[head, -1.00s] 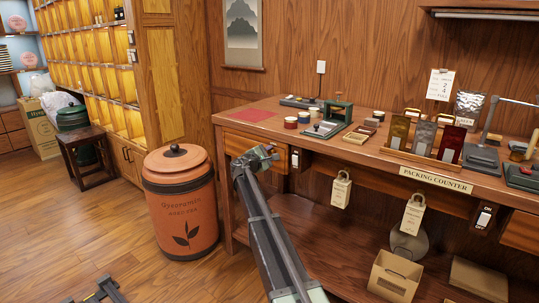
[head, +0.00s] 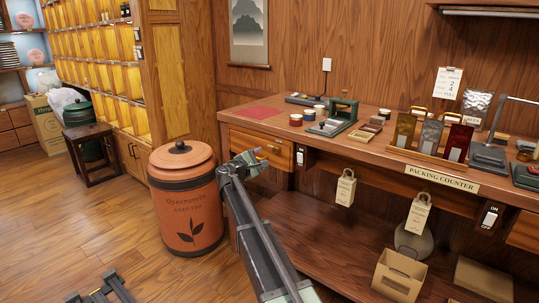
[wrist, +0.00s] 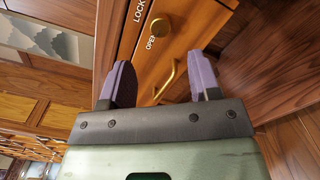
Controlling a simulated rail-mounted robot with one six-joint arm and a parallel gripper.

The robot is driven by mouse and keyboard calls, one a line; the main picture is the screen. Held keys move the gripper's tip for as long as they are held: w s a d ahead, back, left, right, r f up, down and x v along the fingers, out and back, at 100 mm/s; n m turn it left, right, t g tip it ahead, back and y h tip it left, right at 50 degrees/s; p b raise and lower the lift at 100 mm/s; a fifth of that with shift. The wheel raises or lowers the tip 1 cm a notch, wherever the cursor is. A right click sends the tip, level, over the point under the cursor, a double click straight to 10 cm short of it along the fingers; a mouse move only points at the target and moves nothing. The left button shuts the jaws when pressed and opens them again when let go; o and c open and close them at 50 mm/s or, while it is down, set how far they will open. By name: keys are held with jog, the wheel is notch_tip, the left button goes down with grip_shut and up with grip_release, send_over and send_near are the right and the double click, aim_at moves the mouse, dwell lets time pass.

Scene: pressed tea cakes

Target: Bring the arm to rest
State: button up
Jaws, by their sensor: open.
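My arm reaches up from the bottom of the head view, bent at its upper end. My gripper (head: 258,156) is at that end, in front of the left drawer (head: 272,150) of the packing counter. In the wrist view my gripper (wrist: 162,72) has its two purple fingers wide apart with nothing between them. The drawer's brass handle (wrist: 166,80) shows beyond the gap, apart from the fingers. The drawer looks shut.
An orange lidded bin (head: 183,200) stands on the floor left of my gripper. The packing counter (head: 345,148) carries a red mat (head: 258,112), a green press (head: 342,110), several tins and packets. Paper tags (head: 345,187) hang from its front. The floor at the left is mostly open.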

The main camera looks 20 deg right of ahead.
jog(key=shift+v, duration=0.85)
jog(key=s+a+f+m+g+y, duration=0.2)
jog(key=s+f+m+g+y, duration=0.25)
jog(key=s, duration=0.55)
jog(key=s+a+f+m+g+y, duration=0.25)
jog(key=s+f+m, duration=0.25)
jog(key=s+f, duration=0.35)
jog(key=s+a+f+m+y, duration=0.1)
jog(key=s+a+y, duration=0.25)
jog(key=s, duration=0.35)
jog(key=s+a+f+m+g+y, duration=0.1)
jog(key=s+a+f+y, duration=0.1)
jog(key=s+a, duration=0.45)
jog(key=s+a+f+m+y, duration=0.1)
jog(key=s+a+y, duration=0.15)
jog(key=s, duration=0.65)
notch_tip(320, 180, up, 31)
jog(key=p, duration=3.1)
jog(key=shift+a+f+y, duration=0.15)
jog(key=shift+a+y, duration=0.1)
jog(key=shift+y, duration=0.15)
